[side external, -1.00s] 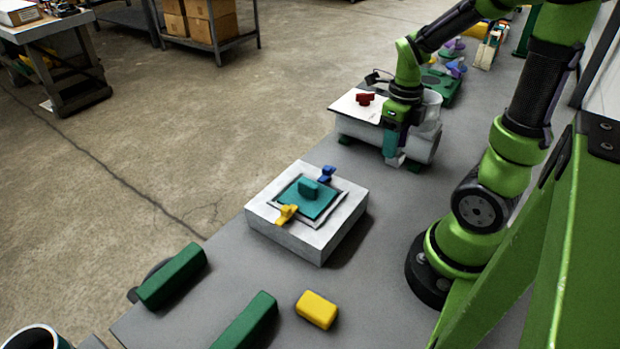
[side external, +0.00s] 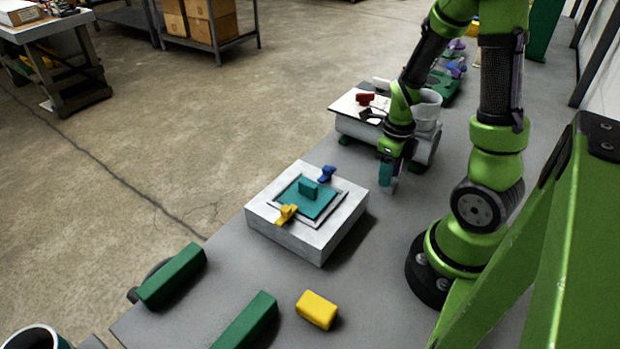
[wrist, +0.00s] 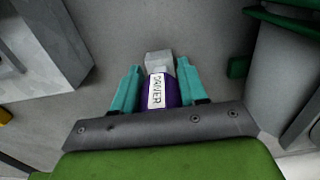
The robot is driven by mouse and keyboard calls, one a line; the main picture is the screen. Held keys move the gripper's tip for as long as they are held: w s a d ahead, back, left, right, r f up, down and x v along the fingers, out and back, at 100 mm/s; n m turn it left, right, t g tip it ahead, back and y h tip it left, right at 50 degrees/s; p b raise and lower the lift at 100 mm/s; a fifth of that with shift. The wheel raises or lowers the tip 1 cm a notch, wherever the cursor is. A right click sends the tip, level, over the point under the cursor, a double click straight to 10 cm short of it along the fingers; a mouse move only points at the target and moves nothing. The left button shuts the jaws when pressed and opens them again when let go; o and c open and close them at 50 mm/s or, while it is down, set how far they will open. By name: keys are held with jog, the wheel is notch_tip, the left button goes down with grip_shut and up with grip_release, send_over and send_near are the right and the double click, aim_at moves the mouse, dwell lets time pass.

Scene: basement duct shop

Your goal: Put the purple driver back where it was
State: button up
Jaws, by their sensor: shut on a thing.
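The purple driver (wrist: 172,92) carries a white label reading "DRIVER" and has a grey block-like end. In the wrist view it sits between the two teal fingers of my gripper (wrist: 155,88), which is shut on it. In the side view my gripper (side external: 388,178) points down over the grey bench, between the white-grey block and the pale duct piece. The driver is mostly hidden there behind the fingers. I cannot tell where the driver was before.
A grey block (side external: 290,236) with a teal lidded panel (side external: 305,203), a yellow clamp (side external: 287,213) and a blue clamp (side external: 326,174) stands left of my gripper. A duct piece with a white top (side external: 345,106) stands behind. Green bars (side external: 172,276) and a yellow block (side external: 317,310) lie in front.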

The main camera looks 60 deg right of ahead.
jog(key=o, duration=1.1)
jog(key=shift+f, duration=0.1)
jog(key=shift+c, duration=0.2)
